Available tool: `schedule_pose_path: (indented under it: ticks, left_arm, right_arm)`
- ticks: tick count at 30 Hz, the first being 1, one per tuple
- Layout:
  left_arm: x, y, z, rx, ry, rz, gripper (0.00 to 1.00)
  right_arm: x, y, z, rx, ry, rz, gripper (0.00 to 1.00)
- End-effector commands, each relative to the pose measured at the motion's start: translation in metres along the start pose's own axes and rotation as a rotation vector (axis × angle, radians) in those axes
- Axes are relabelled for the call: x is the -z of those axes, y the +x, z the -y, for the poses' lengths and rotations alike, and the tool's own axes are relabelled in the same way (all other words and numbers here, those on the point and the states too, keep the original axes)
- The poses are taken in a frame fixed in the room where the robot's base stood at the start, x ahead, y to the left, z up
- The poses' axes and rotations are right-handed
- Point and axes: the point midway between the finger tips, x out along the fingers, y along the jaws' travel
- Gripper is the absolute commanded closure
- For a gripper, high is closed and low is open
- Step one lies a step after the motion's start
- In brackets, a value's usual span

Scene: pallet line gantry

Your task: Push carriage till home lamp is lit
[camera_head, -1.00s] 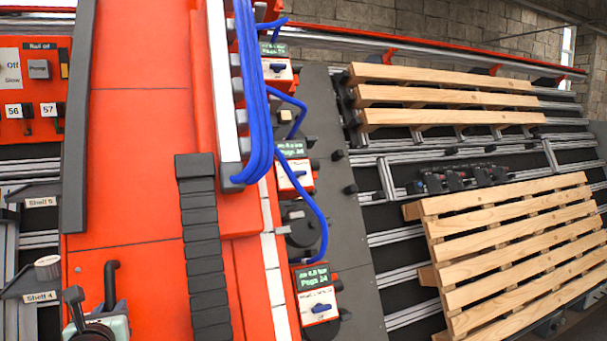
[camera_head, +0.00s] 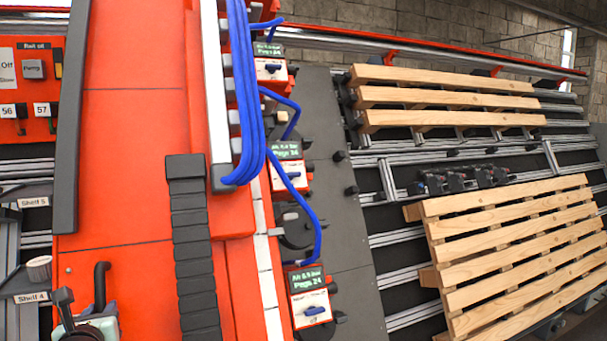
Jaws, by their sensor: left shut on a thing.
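The large red carriage (camera_head: 130,160) fills the left half of the head view. It has a grey side bar, a black cable chain and blue hoses. A black curved handle (camera_head: 102,284) stands on its lower left. My left gripper (camera_head: 84,322) is at the bottom left edge, beside the foot of this handle and shut on it; its tips are partly hidden by its own body and the picture edge. My right gripper is not in view. I cannot make out a home lamp; small green displays (camera_head: 306,280) glow on the carriage's right side.
Two wooden pallets, an upper one (camera_head: 440,97) and a lower one (camera_head: 515,250), lie on rails at the right. A dark grey plate (camera_head: 345,230) stands between them and the carriage. Labelled shelves (camera_head: 33,202) and a red switch panel (camera_head: 35,75) are at the far left.

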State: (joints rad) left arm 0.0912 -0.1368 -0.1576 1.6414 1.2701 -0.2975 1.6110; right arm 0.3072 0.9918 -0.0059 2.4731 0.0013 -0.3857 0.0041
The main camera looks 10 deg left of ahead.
Motion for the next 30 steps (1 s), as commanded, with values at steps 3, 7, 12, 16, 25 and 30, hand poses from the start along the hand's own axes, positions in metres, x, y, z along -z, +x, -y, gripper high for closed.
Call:
schedule_pose_path:
  ticks: [3,7,12,16,25,30]
  left_arm:
    - [-0.003,-0.001,0.006,0.016,-0.001,0.005,1.00]
    - [-0.003,-0.001,0.008,0.021,-0.001,0.005,1.00]
    - [-0.002,-0.001,0.011,0.026,-0.001,0.004,1.00]
    - [-0.002,-0.001,0.014,0.030,-0.001,0.003,1.00]
    - [0.000,-0.001,0.022,0.032,-0.001,0.000,1.00]
    - [0.001,-0.001,0.025,0.032,0.000,-0.001,1.00]
  right_arm:
    - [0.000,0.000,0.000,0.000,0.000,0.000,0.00]
    - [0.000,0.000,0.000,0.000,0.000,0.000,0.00]
    - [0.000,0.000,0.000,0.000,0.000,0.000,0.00]
    - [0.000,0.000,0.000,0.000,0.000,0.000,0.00]
    - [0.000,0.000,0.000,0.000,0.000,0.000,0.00]
    - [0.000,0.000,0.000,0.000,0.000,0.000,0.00]
